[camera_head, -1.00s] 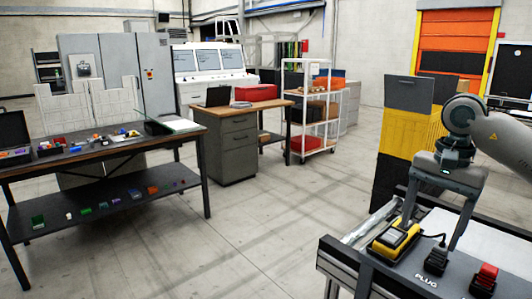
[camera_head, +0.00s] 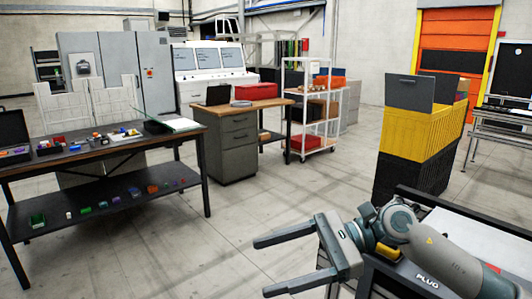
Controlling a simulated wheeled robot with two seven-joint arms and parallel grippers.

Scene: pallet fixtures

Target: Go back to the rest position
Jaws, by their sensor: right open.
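My right gripper (camera_head: 261,268) is at the lower middle of the head view, its two long grey fingers spread apart and pointing left. Nothing is between them. The gripper and arm lie across the front of the fixture bench (camera_head: 428,281), which carries the word "PLUG". A bit of the yellow device (camera_head: 388,251) shows beside my wrist; the rest is hidden by the arm. A small red part (camera_head: 494,268) shows just past my forearm. The black plug part is hidden. My left gripper is not in view.
A work table (camera_head: 95,152) with small parts and a lower shelf stands at the left. A wooden-topped drawer desk (camera_head: 230,140) and a white trolley (camera_head: 310,105) stand behind. Yellow and black crates (camera_head: 410,150) are stacked at the right. The middle floor is clear.

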